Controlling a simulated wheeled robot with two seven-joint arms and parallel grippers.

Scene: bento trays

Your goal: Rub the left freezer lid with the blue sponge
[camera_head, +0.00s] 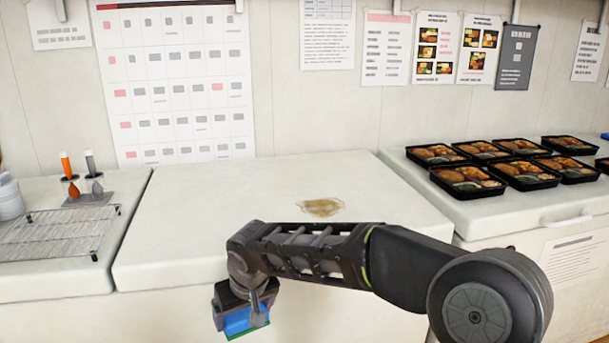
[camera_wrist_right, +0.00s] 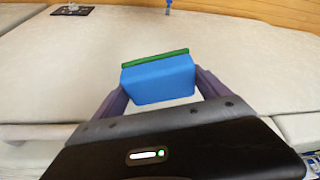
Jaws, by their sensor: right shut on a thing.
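The blue sponge (camera_head: 238,321) has a green layer on one face. My right gripper (camera_head: 243,308) is shut on it, and the sponge shows between the two fingers in the right wrist view (camera_wrist_right: 158,82). The pale freezer lid (camera_head: 190,235) left of the food trays has a brown stain (camera_head: 321,207) on its top, right of its middle. In the head view, the sponge appears in front of the lid's front edge, nearer to me than the stain and to its left. My right forearm covers part of the lid's front edge. My left gripper is not in view.
A wire rack (camera_head: 58,232) and a stand with orange and grey utensils (camera_head: 90,200) are on the far-left surface. Several filled black bento trays (camera_head: 468,193) lie on the right freezer lid (camera_head: 530,212).

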